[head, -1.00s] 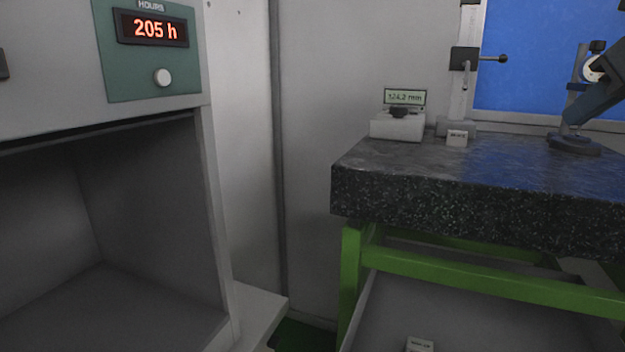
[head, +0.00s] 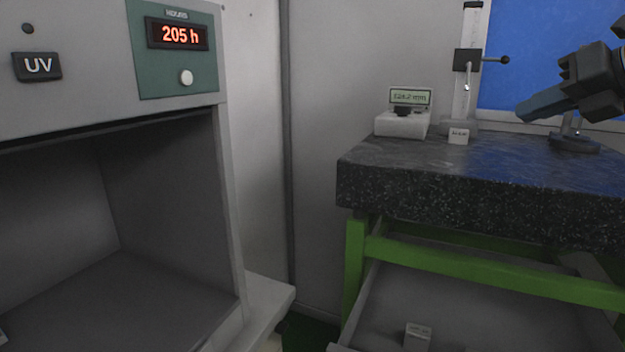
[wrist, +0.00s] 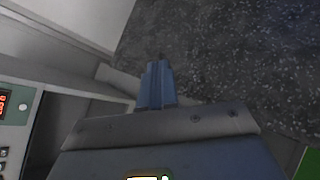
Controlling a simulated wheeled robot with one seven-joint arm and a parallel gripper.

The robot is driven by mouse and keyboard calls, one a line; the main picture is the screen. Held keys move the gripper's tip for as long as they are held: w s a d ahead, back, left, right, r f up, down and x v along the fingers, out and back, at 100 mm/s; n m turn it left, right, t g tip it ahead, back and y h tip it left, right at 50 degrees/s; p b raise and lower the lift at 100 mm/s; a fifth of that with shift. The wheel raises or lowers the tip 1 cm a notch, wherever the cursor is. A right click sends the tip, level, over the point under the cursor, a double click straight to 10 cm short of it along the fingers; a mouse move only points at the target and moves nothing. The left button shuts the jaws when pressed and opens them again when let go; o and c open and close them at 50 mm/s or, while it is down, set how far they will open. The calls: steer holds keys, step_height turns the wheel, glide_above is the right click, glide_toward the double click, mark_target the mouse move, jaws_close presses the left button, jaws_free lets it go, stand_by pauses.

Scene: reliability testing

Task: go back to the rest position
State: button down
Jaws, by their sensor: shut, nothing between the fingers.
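My gripper (head: 527,112) is at the right of the head view, above the dark speckled stone table. Its blue fingers are shut together with nothing between them, and they point left and slightly down. In the wrist view my gripper (wrist: 158,68) shows as a shut blue pair of fingers, with the speckled stone surface beyond. The fingers look apart from everything around them.
The stone table (head: 440,190) stands on a green frame (head: 480,275). A height gauge (head: 466,75), a display unit (head: 403,122) and a small labelled block (head: 458,136) are on it. An open UV chamber (head: 170,190) stands at left. Another block (head: 417,335) lies below the table.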

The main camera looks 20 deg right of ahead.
steer(key=w+a+f+m+t+y, duration=0.35)
steer(key=w+a+m+t, duration=0.3)
steer(key=a+m, duration=0.4)
steer(key=s+a+f+m+h+p, duration=0.1)
steer(key=s+a+f+m+h, duration=0.15)
steer(key=a+f+m, duration=0.35)
steer(key=s+a+f+m+h, duration=0.1)
steer(key=s+a+f+m, duration=0.25)
steer(key=f+m, duration=0.4)
steer(key=s+a+f+m+h+p, duration=0.15)
steer(key=s+a+f+m, duration=0.25)
steer(key=f, duration=0.5)
steer(key=s+a+f+m+g, duration=0.1)
steer(key=s+a+f+g, duration=0.1)
steer(key=s, duration=1.2)
steer(key=s+a+f+m+g+y, duration=0.1)
steer(key=s+f, duration=0.3)
steer(key=s, duration=1)
steer(key=shift+s+a+f+g, duration=0.15)
steer(key=shift+s+a+g, duration=0.25)
steer(key=shift+a, duration=0.35)
steer(key=shift+w, duration=0.1)
